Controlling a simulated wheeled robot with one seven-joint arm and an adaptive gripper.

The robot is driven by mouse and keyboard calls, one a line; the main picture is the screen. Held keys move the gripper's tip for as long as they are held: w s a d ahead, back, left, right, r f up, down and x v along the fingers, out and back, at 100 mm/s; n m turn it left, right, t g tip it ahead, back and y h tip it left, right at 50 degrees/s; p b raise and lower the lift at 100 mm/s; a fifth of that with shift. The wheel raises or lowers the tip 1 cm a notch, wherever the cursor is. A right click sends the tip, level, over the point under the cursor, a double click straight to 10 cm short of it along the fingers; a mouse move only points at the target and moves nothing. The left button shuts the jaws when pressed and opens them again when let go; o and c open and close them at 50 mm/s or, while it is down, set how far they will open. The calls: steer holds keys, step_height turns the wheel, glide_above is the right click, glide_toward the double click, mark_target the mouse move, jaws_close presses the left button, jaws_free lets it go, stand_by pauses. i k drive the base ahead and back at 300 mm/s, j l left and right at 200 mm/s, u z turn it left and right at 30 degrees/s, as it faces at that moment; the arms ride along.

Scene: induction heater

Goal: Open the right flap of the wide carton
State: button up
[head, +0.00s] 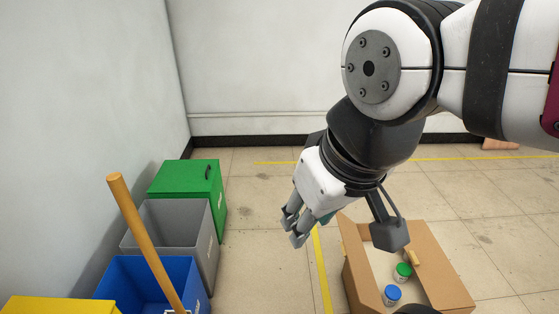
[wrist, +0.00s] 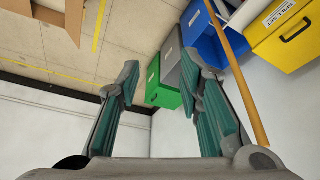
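The wide carton (head: 357,276) stands on the floor at the lower right of the head view, and its top is at least partly open. Cardboard panels rise at its left and right sides; I cannot tell for certain which are flaps and which are walls. A jar with a green lid (head: 403,271) and a jar with a blue lid (head: 392,294) show inside. Part of a carton (wrist: 55,15) is cut off at the upper left of the wrist view. My gripper (head: 293,228) is above and left of the carton in the head view. Its teal-padded fingers (wrist: 163,105) are wide apart with nothing between them.
Green (head: 186,190), grey (head: 172,222) and blue (head: 140,280) bins line the left wall, with a yellow box (head: 55,306) in front. The floor between bins and carton is clear.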

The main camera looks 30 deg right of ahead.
mark_target(444, 289)
steer(key=z, duration=1.6)
